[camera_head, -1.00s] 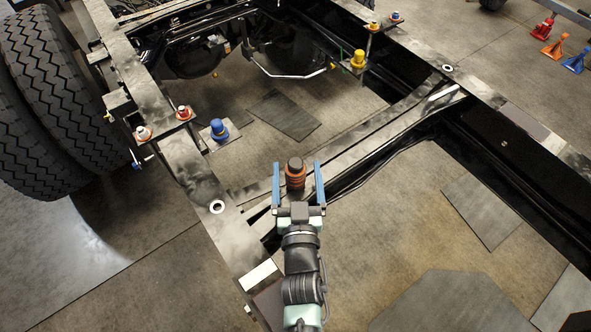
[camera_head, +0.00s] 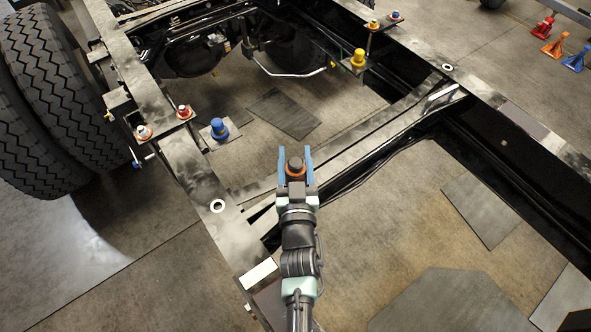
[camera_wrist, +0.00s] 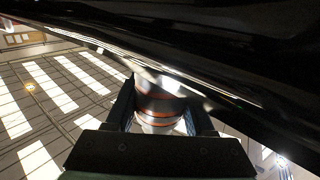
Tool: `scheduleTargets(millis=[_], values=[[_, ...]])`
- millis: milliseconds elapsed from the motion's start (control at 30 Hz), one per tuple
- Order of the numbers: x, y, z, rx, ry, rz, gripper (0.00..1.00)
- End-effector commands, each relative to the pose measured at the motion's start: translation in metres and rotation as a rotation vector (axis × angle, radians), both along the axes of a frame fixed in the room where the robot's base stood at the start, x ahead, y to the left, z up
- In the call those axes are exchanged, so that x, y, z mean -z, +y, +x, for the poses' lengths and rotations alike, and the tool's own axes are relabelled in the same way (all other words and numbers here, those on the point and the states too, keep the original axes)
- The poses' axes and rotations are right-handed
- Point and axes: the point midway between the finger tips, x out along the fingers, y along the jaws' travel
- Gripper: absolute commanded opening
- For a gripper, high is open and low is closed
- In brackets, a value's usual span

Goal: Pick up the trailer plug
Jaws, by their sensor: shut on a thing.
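The trailer plug (camera_head: 295,168) is a dark cylinder with orange rings, by the cross member of the chassis frame. My gripper (camera_head: 295,163) has its blue fingers shut on the plug, one on each side. In the wrist view the plug (camera_wrist: 158,103) shows grey with orange rings between the two dark fingers (camera_wrist: 160,108). A dark beam passes close to its top end there. Whether the plug still touches its seat cannot be told.
The cross member (camera_head: 350,150) runs diagonally just behind my gripper. A blue plug (camera_head: 219,128) sits on a plate at left, and a yellow plug (camera_head: 358,58) sits at the back. A big tyre (camera_head: 45,100) stands at far left. Open floor lies at lower right.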

Motion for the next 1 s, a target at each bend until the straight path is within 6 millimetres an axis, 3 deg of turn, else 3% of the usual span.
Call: scheduleTargets(millis=[33, 100, 433, 800, 1000], values=[[0.0, 0.0, 0.0, 0.0, 0.0, 0.0, 0.12], [0.0, 0.0, 0.0, 0.0, 0.0, 0.0, 0.0], [-0.007, 0.001, 0.0, -0.001, -0.002, -0.001, 0.0], [-0.076, 0.001, 0.0, -0.002, -0.002, -0.001, 0.0], [-0.096, 0.0, 0.0, -0.001, 0.0, -0.001, 0.0]])
